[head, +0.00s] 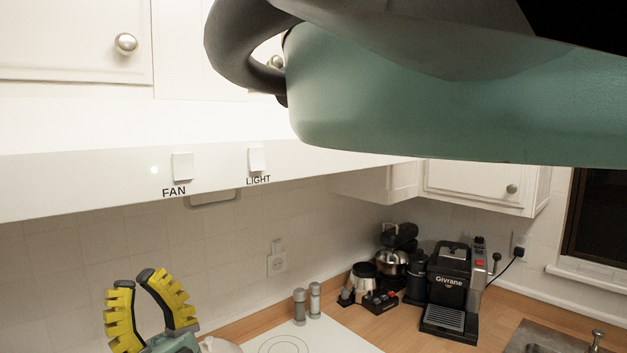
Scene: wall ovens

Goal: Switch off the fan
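The white fan switch (183,166) is on the front face of the white range hood (60,185), above the label FAN. My gripper (136,278) is at the lower left, with yellow ribbed fingers pointing up. The gripper appears below the hood's lower edge in the picture and apart from the switch. A second white switch labelled LIGHT (256,159) is to the right of the fan switch.
My green and dark arm link covers the upper right. Below are a white cooktop (318,338), two grinders (307,304), and a black coffee machine (450,287) on a wooden counter (386,329). White cabinets with round knobs (125,44) are above the hood.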

